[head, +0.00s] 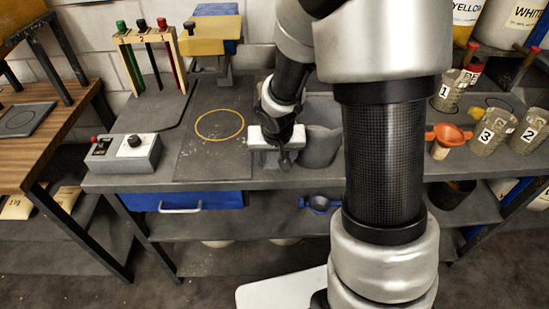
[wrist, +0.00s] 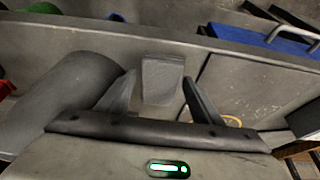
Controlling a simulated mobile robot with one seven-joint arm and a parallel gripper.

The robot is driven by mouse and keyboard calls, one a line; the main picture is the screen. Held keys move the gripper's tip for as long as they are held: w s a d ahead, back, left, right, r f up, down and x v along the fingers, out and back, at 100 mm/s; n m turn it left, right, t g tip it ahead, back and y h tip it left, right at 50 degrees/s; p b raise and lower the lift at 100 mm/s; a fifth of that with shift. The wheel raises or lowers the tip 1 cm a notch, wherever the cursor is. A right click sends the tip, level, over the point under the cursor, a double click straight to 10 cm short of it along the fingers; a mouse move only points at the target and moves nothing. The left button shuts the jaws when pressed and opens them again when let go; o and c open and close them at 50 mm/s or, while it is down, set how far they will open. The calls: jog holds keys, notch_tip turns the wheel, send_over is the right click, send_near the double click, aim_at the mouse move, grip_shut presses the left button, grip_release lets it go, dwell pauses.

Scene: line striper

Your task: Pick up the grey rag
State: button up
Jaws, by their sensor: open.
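My gripper (wrist: 158,88) is open, with one finger on each side of a small grey folded piece that looks like the grey rag (wrist: 160,78). The rag lies on the grey bench top near its front edge. I cannot tell whether the fingers touch it. In the head view, my gripper (head: 284,158) points down over the front of the bench, and I cannot make out the rag there; the gripper seems to cover it.
A grey pot (head: 320,147) stands close beside my gripper; it also shows in the wrist view (wrist: 62,98). A yellow ring (head: 220,125) marks the bench at left, near a switch box (head: 122,154). Numbered cups (head: 489,136) and an orange funnel (head: 449,134) stand at right.

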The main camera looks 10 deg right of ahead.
aim_at(276, 161)
jog(key=shift+w+f, duration=0.15)
jog(key=shift+f, duration=0.1)
jog(key=c, duration=0.8)
jog(key=shift+r, duration=0.1)
notch_tip(276, 161, up, 18)
jog(key=p, duration=0.4)
